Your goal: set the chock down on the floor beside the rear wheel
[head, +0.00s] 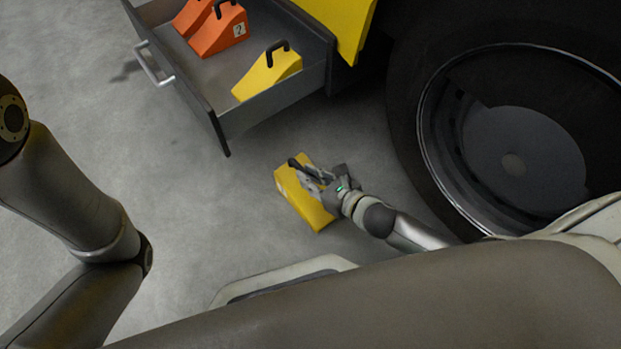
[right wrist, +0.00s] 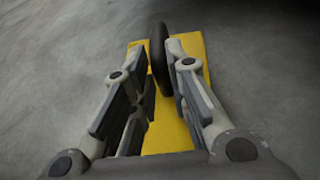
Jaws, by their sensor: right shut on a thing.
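A yellow chock (head: 303,204) with a black handle is at my right gripper (head: 309,172), left of a large dark wheel (head: 403,120). A strip of grey floor shows between chock and wheel. My right gripper is shut on the handle. In the right wrist view, the fingers lie on both sides of the black handle (right wrist: 161,60), with the yellow body (right wrist: 170,132) below. The chock is low, at or close to the floor; I cannot tell whether it touches. My left arm shows at the left, but its gripper is out of view.
An open grey drawer (head: 270,112) at the top holds another yellow chock (head: 268,74) and orange chocks (head: 217,35). Its handle (head: 154,63) juts out to the left. A yellow panel (head: 343,22) is above. The grey floor (head: 200,190) left of the held chock is clear.

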